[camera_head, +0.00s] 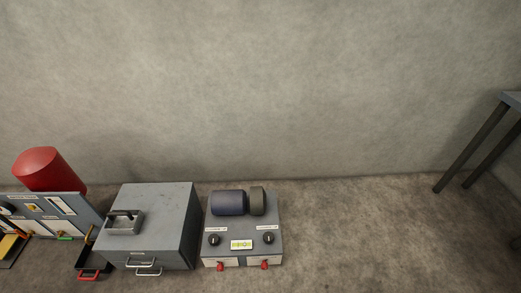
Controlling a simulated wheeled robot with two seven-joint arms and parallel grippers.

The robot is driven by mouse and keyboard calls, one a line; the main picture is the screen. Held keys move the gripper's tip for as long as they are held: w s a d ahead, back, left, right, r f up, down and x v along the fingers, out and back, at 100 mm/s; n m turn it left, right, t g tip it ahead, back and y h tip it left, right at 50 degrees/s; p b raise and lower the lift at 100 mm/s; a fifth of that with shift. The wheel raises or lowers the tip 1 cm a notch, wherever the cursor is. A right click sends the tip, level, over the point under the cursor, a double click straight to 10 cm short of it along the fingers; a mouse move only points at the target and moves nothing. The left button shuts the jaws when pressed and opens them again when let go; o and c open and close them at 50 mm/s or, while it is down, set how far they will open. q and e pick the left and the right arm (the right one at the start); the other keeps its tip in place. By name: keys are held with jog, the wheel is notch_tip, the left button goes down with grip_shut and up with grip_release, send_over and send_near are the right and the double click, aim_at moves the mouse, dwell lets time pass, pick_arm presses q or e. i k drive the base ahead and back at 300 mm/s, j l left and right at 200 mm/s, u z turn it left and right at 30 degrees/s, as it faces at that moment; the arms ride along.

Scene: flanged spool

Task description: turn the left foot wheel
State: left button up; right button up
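A grey box-shaped device (275,225) stands on the floor against the wall, just left of the middle. Two black knobs are on its sloped face, a left knob (214,240) and a right knob (268,238), each below a small white label. A yellow-green level gauge (241,244) sits between them. A left red part (220,266) and a right red part (264,265) are at its lower front edge. I cannot tell which of these is the left foot wheel. A dark blue cylinder (228,203) and a dark grey one (257,201) lie on top. Neither gripper is in view.
A grey metal box (165,225) with handles stands close to the device's left side. Further left are a panel (70,208), a red cylinder (42,168) and a black tray (88,262) with a red handle. A table (510,98) is far right. Floor right of the device is clear.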

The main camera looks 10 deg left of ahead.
aim_at(213, 240)
jog(key=u, duration=1)
